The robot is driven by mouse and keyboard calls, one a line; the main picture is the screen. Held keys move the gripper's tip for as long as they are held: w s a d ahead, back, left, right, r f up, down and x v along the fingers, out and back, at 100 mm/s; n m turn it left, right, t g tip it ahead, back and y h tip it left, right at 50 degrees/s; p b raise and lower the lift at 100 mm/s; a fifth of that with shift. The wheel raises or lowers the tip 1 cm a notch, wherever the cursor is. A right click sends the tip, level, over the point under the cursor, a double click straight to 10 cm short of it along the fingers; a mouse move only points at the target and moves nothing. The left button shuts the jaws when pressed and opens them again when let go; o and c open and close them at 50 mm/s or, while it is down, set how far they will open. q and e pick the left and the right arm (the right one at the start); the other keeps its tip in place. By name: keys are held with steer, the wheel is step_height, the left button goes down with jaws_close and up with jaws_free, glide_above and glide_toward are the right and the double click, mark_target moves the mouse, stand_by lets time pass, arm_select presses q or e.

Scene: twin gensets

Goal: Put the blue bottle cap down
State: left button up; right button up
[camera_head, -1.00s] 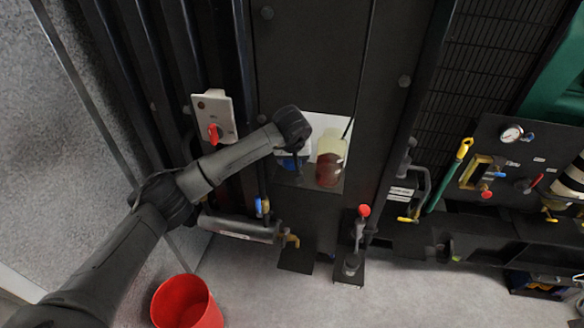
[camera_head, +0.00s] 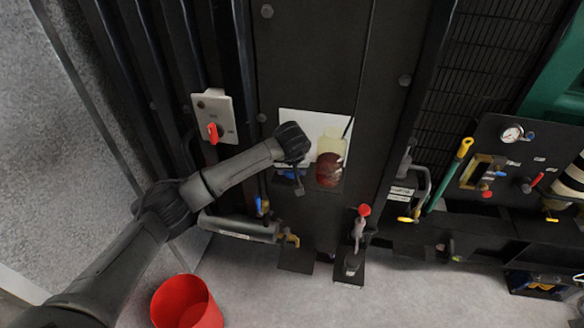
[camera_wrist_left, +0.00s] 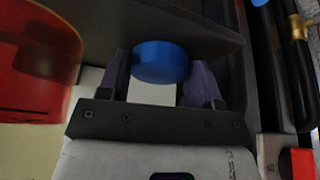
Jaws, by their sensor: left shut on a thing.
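The blue bottle cap (camera_wrist_left: 160,62) is a short round disc in the left wrist view, between the two fingers of my left gripper (camera_wrist_left: 158,82). The gripper is shut on it. In the head view my left gripper (camera_head: 297,180) is at the recess in the dark panel, just left of the jar, and is partly hidden by my wrist. The cap cannot be made out clearly there. My right gripper is not in view.
A jar (camera_head: 331,160) with dark red contents stands close right of my left gripper. A switch box (camera_head: 214,116) with a red handle is to the left. A red-knobbed lever (camera_head: 362,230) stands below right. A red bucket (camera_head: 187,303) is on the floor.

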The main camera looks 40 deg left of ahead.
arm_select(q)
steer(key=shift+f, duration=0.4)
steer(key=o, duration=1.1)
steer(key=shift+f, duration=0.2)
steer(key=shift+r, duration=0.1)
steer(key=v, duration=1.3)
steer(key=shift+w+r+p, duration=0.2)
steer(key=shift+r+p, duration=0.15)
